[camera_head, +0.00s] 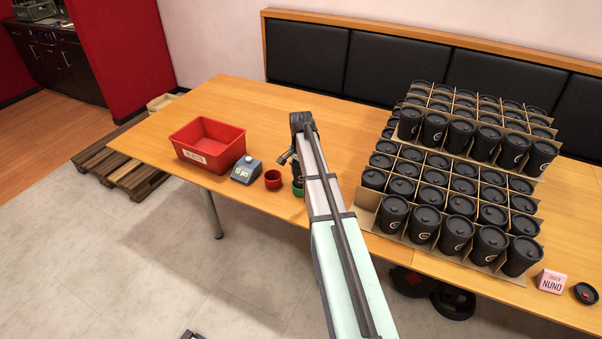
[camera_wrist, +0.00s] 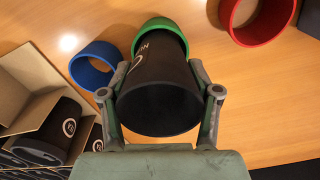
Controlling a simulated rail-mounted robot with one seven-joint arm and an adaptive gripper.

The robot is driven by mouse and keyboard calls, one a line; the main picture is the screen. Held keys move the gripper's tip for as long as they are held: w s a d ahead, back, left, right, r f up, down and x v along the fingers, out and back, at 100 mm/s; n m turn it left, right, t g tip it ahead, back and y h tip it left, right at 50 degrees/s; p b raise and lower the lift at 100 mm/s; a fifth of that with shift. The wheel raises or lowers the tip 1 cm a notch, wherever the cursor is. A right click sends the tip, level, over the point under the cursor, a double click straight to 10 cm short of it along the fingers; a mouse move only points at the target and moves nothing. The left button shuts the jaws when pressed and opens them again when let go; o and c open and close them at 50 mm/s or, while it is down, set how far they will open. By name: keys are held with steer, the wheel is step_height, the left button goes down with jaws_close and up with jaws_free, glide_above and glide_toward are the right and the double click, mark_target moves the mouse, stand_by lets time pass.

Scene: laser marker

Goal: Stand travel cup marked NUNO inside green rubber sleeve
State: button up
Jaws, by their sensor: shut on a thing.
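The black travel cup (camera_wrist: 158,90) is between the two fingers of my gripper (camera_wrist: 158,75), which is shut on it. Its wide dark end faces the wrist camera; white marks show on its side, cut off, so the name is not readable. In the head view the cup (camera_head: 297,171) is mostly hidden by my arm. The green rubber sleeve (camera_wrist: 161,23) shows around the cup's far end, and in the head view the sleeve (camera_head: 298,191) is directly below the cup. I cannot tell how far the cup's end is inside the sleeve.
A red sleeve (camera_head: 273,180), a grey display unit (camera_head: 246,170) and a red bin (camera_head: 207,143) stand left. A blue sleeve (camera_wrist: 95,65) lies left in the wrist view. Stacked cartons of black cups (camera_head: 455,175) fill the right. A pink NUNO box (camera_head: 551,281) and lid (camera_head: 587,293) lie far right.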

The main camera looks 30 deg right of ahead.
steer(key=shift+f+b, duration=0.65)
steer(key=shift+f, duration=0.95)
steer(key=o, duration=0.8)
steer(key=shift+o, duration=0.2)
steer(key=shift+o, duration=0.8)
steer(key=shift+r, duration=0.15)
step_height(320, 180, up, 8)
steer(key=p, duration=0.4)
